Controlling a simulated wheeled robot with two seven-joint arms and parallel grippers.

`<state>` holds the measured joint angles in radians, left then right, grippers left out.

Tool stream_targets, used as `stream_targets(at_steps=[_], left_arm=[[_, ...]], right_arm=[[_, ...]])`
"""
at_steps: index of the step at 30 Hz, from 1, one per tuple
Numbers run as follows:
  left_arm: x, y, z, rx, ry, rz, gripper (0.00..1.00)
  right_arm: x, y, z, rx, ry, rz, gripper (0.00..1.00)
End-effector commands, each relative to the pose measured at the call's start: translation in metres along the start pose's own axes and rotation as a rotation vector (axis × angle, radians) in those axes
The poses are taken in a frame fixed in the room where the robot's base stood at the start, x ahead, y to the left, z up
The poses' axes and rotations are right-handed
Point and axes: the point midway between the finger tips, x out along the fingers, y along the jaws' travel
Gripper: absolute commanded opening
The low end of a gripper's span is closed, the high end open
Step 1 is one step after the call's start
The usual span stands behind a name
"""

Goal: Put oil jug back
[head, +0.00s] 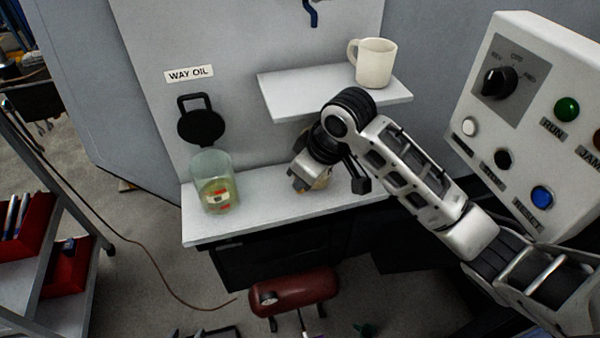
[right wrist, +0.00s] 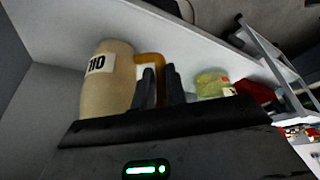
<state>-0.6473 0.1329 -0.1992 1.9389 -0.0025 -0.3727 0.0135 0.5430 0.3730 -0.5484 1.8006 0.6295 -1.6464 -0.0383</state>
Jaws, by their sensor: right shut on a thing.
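The oil jug (right wrist: 107,85) is tan with a white label, and it stands on the lower shelf (head: 270,190). Its orange-yellow handle (right wrist: 150,62) faces my right gripper (right wrist: 161,88), whose two dark fingers are shut on it. In the head view the jug is mostly hidden behind my right gripper (head: 308,172); only a tan bit shows. The "WAY OIL" sign (head: 189,73) is on the back panel at the left, above a black round holder (head: 201,125). My left gripper is not in view.
A clear container (head: 214,180) with yellow-green liquid stands at the shelf's left end. A cream mug (head: 375,63) stands on the upper shelf (head: 325,97), above my right arm. A control panel (head: 530,120) is at the right. The shelf between container and gripper is clear.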

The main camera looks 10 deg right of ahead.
Motion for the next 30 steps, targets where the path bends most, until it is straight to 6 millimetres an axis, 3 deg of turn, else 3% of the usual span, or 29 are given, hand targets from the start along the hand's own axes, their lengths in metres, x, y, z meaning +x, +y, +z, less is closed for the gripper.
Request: stream_targets(at_steps=[13, 14, 16, 25, 30], left_arm=[[0.0, -0.001, 0.0, 0.0, 0.0, -0.001, 0.36], [0.0, -0.001, 0.0, 0.0, 0.0, -0.001, 0.36], [0.0, -0.001, 0.0, 0.0, -0.001, -0.001, 0.36], [0.0, -0.001, 0.0, 0.0, -0.001, -0.002, 0.36], [0.0, -0.001, 0.001, 0.0, -0.001, -0.002, 0.36]], right_arm=[[0.004, 0.001, 0.002, 0.0, 0.003, 0.002, 0.0], [0.005, 0.0, 0.002, 0.0, 0.002, 0.001, 0.19], [0.004, 0.0, 0.002, 0.0, 0.002, 0.001, 0.36], [0.003, 0.001, 0.001, 0.0, 0.003, 0.001, 0.36], [-0.012, 0.0, -0.005, -0.008, 0.006, -0.001, 0.36]])
